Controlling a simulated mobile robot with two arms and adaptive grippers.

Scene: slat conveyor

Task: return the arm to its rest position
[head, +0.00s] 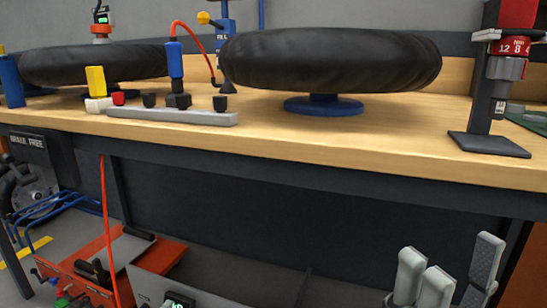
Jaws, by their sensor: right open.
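My right gripper (456,262) shows at the bottom right, in front of and below the bench's front edge. Its pale grey fingers point up and stand apart, with nothing seen between them. The lower part of this gripper is cut off by the frame's bottom edge. My left gripper is not in view.
A wooden bench (390,160) with a dark front edge spans the view. It bears two black tyre-like rings (330,60), a grey bar (170,116) with small fittings, and a dark stand (490,143) at right. Red boxes (85,270) lie below left.

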